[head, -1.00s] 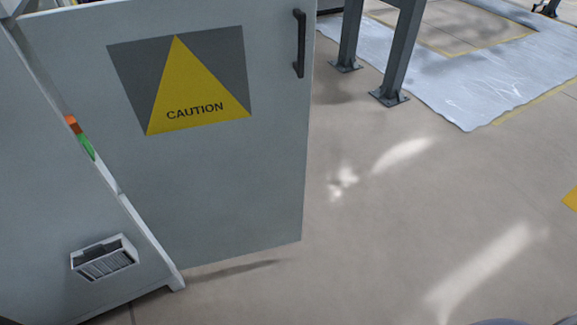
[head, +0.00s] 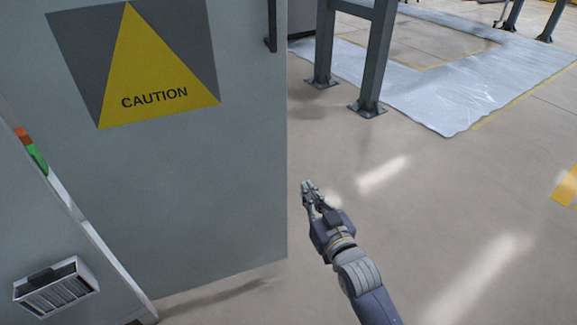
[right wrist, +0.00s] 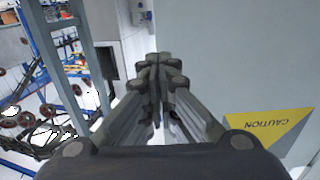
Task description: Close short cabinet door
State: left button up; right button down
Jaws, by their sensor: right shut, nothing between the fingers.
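The cabinet door (head: 205,190) is grey, with a yellow CAUTION triangle (head: 150,85) and a dark handle (head: 270,25) near its right edge. It stands open, swung out from the cabinet (head: 45,235) at the left. My right gripper (head: 306,186) is shut and empty, just right of the door's free edge in the head view; I cannot tell whether it touches. In the right wrist view the shut fingers (right wrist: 158,62) point along the door (right wrist: 230,60), which fills the right side. My left gripper is not in view.
A vent box (head: 55,288) sits on the cabinet's lower front. Dark metal posts (head: 370,70) are bolted to the floor behind the door. A pale sheet (head: 440,95) covers floor beyond them. Open floor (head: 470,200) lies to the right.

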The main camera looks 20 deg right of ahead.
jog(key=b, duration=0.2)
send_near(285, 152)
jog(key=w, duration=0.5)
jog(key=shift+w+a, duration=0.15)
jog(key=shift+a, duration=0.15)
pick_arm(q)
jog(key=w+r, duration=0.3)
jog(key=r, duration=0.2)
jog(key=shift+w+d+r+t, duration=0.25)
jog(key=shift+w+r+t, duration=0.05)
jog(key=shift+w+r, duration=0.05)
pick_arm(e)
jog(key=shift+w+a, duration=0.1)
jog(key=shift+w, duration=0.75)
